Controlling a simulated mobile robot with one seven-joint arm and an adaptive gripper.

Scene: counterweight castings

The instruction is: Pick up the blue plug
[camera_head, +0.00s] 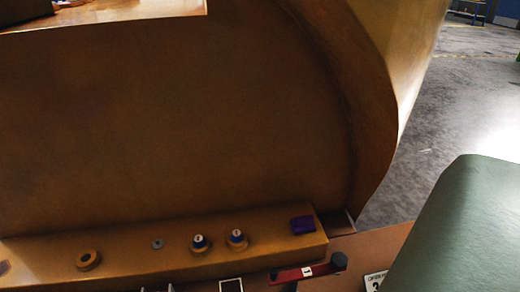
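Two short round plugs with blue sides and pale, marked tops stand on a brown ledge (125,252). One is the left blue plug (199,243) and the other is the right blue plug (236,240), a small gap apart. Each seems to sit in a brown ring. A purple-blue block (303,225) lies near the ledge's right end. The frame does not show which of these the task names. My gripper is not clearly seen in this view.
A brown ring (88,260) and a small grey disc (157,244) are on the ledge's left. A tall brown casting wall (180,120) rises behind. A red bar with a black knob (305,272) lies in front. A large green surface (465,225) fills the lower right.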

